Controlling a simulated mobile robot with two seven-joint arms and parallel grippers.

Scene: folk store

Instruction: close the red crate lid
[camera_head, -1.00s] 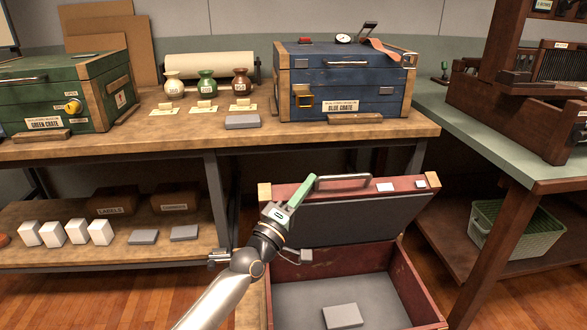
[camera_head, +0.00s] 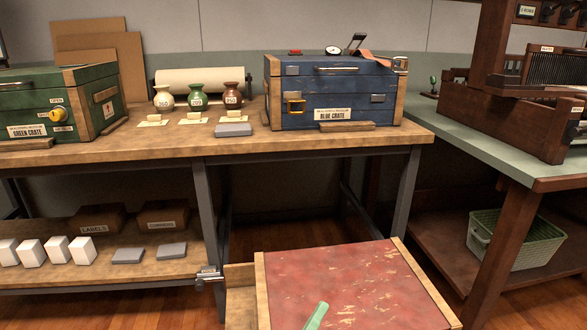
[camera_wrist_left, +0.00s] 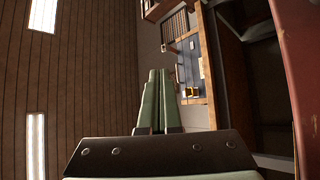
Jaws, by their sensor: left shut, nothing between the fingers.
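The red crate's lid (camera_head: 345,280) is in the lower middle of the head view, its worn red top facing up between wooden side strips. It covers the crate's opening, and the inside is hidden. A wooden part of the crate (camera_head: 240,305) shows left of the lid. Whether the lid's front edge sits flush cannot be seen; it is below the frame. My left gripper (camera_head: 316,315) shows as a green finger over the lid at the bottom edge. In the left wrist view its green fingers (camera_wrist_left: 160,85) are shut and empty. A red surface (camera_wrist_left: 303,70) runs along the right edge there.
The bench behind holds a blue crate (camera_head: 335,95), a green crate (camera_head: 60,105) and small vases (camera_head: 197,97). Its lower shelf (camera_head: 130,270) holds white and grey blocks. A green side table (camera_head: 500,150) stands right, with a basket (camera_head: 512,238) below.

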